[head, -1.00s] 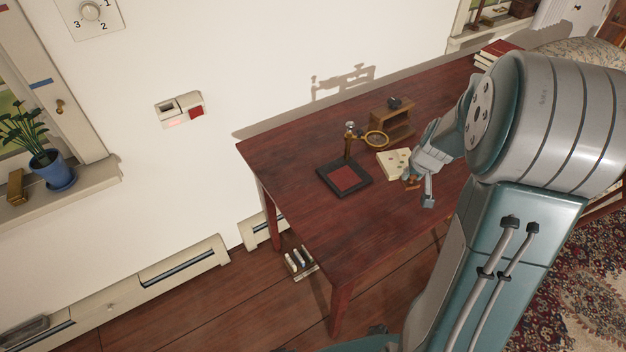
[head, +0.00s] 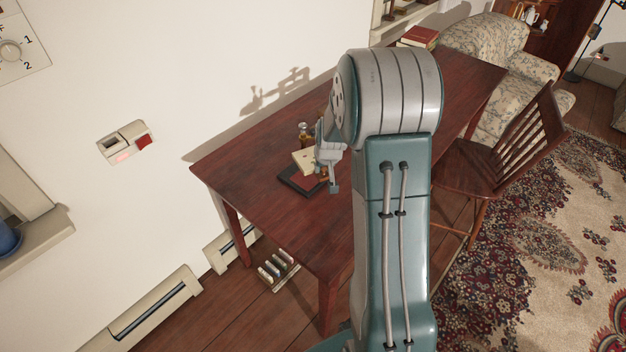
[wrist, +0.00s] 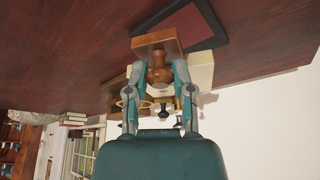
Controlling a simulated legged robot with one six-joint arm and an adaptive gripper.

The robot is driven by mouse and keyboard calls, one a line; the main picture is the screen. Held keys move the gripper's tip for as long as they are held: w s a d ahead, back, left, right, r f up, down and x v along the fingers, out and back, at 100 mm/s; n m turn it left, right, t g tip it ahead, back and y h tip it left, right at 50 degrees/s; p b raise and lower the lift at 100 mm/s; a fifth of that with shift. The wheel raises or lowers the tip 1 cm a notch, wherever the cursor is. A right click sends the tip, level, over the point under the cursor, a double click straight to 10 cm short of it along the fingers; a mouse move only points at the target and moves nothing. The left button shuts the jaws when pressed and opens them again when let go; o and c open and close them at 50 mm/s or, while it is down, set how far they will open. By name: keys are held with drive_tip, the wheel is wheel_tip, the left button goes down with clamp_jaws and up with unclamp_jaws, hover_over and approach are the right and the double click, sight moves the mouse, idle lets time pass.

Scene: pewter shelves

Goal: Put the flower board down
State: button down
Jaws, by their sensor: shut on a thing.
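The flower board (head: 303,161), a cream block, shows just left of my gripper (head: 325,168) in the head view, over the back part of a dark mat (head: 292,184) with a red centre. In the wrist view my gripper (wrist: 159,78) is shut around a brown turned knob (wrist: 158,73) on a wooden block (wrist: 157,43). The cream board (wrist: 203,70) shows right behind the fingers. I cannot tell how the knob and board join, or whether the board touches the mat (wrist: 190,18). My fingers hide part of the board.
The red-brown table (head: 262,150) is mostly clear. A brass post (head: 304,129) stands behind the mat, and a magnifier ring (wrist: 131,103) shows in the wrist view. Red books (head: 419,37) lie at the far end. A wooden chair (head: 490,160) stands right of the table.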

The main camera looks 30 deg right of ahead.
sight(314, 173)
drive_tip(key=f, duration=0.1)
drive_tip(key=w+a+f, duration=0.1)
drive_tip(key=w+f, duration=0.1)
drive_tip(key=shift+w+a+f, duration=0.2)
drive_tip(key=shift+w+a, duration=0.05)
drive_tip(key=shift+a, duration=0.05)
drive_tip(key=shift+w+d+f, duration=0.15)
drive_tip(key=shift+d+f, duration=0.05)
drive_tip(key=shift+d, duration=0.05)
drive_tip(key=f, duration=0.3)
drive_tip(key=shift+w+d+f, duration=0.15)
drive_tip(key=shift+w+f, duration=0.1)
drive_tip(key=shift+f, duration=0.2)
drive_tip(key=shift+a, duration=0.5)
drive_tip(key=shift+c, duration=2.4)
unclamp_jaws()
drive_tip(key=shift+d, duration=0.35)
